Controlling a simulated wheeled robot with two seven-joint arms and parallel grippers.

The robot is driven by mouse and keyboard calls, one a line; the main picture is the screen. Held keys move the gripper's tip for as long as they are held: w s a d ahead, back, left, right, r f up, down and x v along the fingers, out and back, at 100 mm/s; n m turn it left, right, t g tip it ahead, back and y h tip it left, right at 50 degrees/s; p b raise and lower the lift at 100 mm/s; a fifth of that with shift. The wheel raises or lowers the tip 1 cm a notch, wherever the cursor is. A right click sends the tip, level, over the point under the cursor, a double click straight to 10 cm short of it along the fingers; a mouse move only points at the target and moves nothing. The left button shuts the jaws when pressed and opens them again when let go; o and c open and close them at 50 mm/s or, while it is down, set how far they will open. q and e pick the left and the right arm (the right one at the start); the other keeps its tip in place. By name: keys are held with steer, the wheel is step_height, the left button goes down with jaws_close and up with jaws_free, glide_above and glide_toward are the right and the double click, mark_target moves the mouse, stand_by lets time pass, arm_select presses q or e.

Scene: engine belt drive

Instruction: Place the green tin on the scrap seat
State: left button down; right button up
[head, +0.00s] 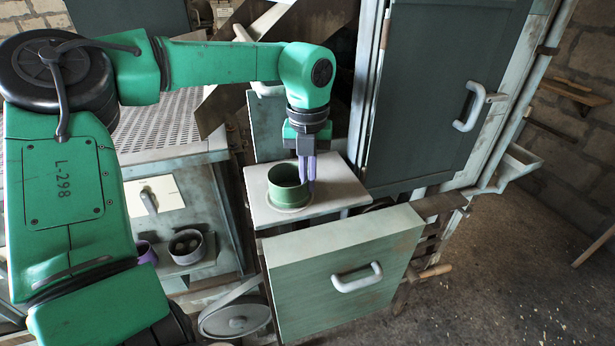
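The green tin (285,190) is an open round can. It stands upright on a pale flat board (337,193), over a round ring mark that seems to be the seat. My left gripper (307,176) points down at the tin's right side, its two purple fingers close together at the rim. One finger seems inside the wall and one outside. I cannot tell whether they press on the wall or stand slightly apart from it. My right gripper is not in view.
A green drawer front with a white handle (357,278) is below the board. A dark cabinet door (440,100) stands at the right behind it. A perforated bench (165,125) is at the left, with a dark container (187,247) and a purple one (147,253) on a lower shelf.

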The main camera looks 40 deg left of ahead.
arm_select(q)
steer(key=c, duration=1.5)
jaws_free()
steer(key=shift+f, duration=0.2)
steer(key=o, duration=0.4)
steer(key=shift+a, duration=0.1)
steer(key=shift+r, duration=0.3)
steer(key=shift+w+r, duration=0.1)
steer(key=shift+r, duration=0.25)
step_height(320, 180, up, 11)
steer(key=shift+r+b, duration=0.1)
steer(key=shift+b, duration=0.25)
